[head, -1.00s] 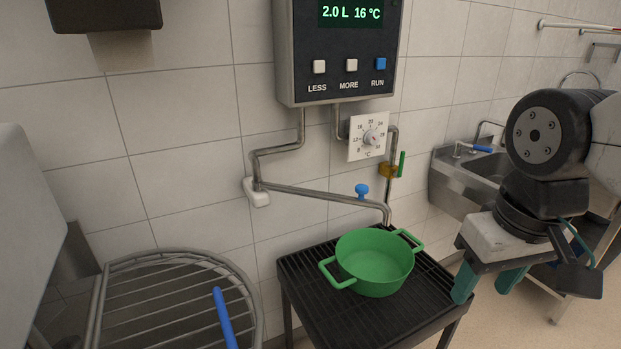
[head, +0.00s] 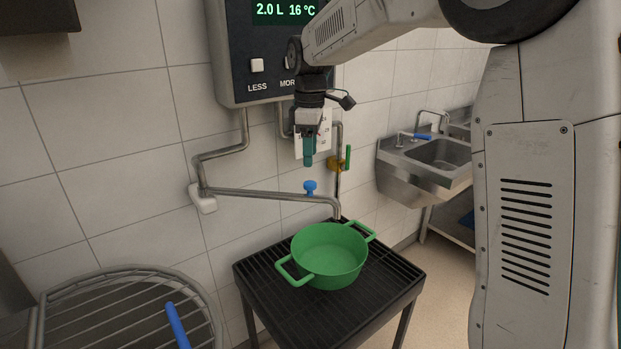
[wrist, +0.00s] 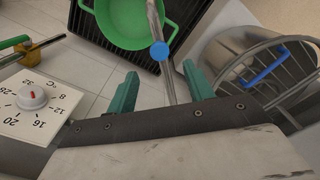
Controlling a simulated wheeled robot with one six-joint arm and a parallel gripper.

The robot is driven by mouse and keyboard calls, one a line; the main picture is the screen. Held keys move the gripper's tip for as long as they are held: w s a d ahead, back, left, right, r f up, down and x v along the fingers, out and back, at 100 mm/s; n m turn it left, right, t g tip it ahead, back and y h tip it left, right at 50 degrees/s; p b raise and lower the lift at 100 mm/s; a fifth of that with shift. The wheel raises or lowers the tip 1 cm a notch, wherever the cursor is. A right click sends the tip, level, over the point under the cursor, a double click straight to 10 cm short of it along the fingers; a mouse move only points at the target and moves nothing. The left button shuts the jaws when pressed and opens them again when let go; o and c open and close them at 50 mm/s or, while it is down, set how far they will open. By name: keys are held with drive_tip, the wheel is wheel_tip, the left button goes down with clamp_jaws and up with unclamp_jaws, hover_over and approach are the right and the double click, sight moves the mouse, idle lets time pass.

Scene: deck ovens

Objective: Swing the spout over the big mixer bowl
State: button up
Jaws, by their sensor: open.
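The metal spout (head: 265,195) runs from a wall pivot to the right and bends down beside the green pot (head: 330,256). A blue knob (head: 310,187) stands on top of the spout near its bend. My gripper (head: 309,160) points down above the knob, apart from it. In the wrist view my gripper (wrist: 160,92) is open, with the blue knob (wrist: 159,51) just beyond and between the teal fingertips. The mixer bowl (wrist: 232,62) with its wire guard (head: 125,310) stands left in the head view. The spout does not reach over it.
The green pot sits on a black slatted stand (head: 258,283). The control box (head: 262,60) and temperature dial (wrist: 30,98) are on the wall close to my gripper. A green-handled valve (head: 347,158) is right of the spout. A steel sink (head: 440,155) stands farther right.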

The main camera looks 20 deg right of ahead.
sight(310, 183)
wheel_tip(310, 183, down, 8)
drive_tip(key=shift+r, duration=0.15)
idle(0.3)
clamp_jaws()
